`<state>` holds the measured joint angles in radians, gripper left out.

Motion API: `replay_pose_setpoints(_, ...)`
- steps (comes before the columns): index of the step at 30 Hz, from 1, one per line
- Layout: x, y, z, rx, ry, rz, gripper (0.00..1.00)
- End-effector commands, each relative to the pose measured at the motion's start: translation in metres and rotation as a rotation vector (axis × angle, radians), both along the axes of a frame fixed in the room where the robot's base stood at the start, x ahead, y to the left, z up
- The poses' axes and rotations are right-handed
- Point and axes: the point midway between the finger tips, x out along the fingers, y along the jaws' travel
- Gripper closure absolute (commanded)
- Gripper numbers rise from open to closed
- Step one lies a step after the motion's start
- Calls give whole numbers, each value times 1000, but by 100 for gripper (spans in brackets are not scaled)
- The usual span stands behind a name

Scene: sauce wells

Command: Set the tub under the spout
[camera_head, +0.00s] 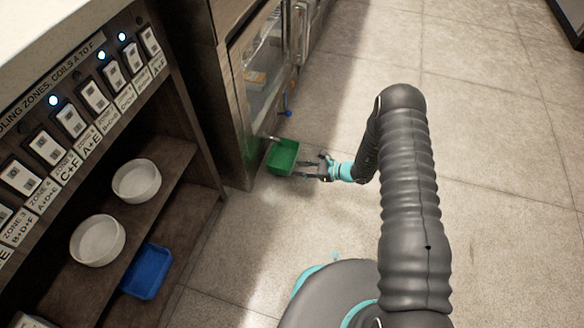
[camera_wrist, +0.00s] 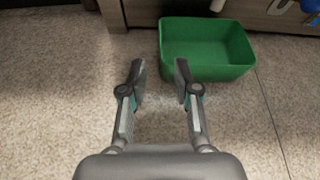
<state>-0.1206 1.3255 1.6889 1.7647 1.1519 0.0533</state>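The green tub (camera_head: 283,158) sits upright on the floor against the base of the dark cabinet. In the wrist view the green tub (camera_wrist: 208,73) is ahead and to the right, open side up, and looks empty. A small metallic spout (camera_head: 273,139) sticks out from the cabinet low down, at the tub's back edge in the head view. In the wrist view only a metallic tip (camera_wrist: 217,5) shows above the tub. My gripper (camera_head: 307,170) is low, just right of the tub. My gripper (camera_wrist: 160,75) is open and empty, its right finger overlapping the tub's front left.
A blue-handled item (camera_head: 287,113) hangs on the cabinet front beyond the tub. The tiled floor (camera_head: 480,150) to the right is clear.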

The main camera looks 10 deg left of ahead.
Motion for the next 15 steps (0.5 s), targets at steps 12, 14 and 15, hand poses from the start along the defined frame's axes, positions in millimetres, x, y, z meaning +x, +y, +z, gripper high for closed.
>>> replay_pose_setpoints(12,1,-8,14,-3,-15,15,69)
replay_pose_setpoints(14,3,-8,28,-7,-34,36,69)
replay_pose_setpoints(15,5,-9,41,-12,-53,58,69)
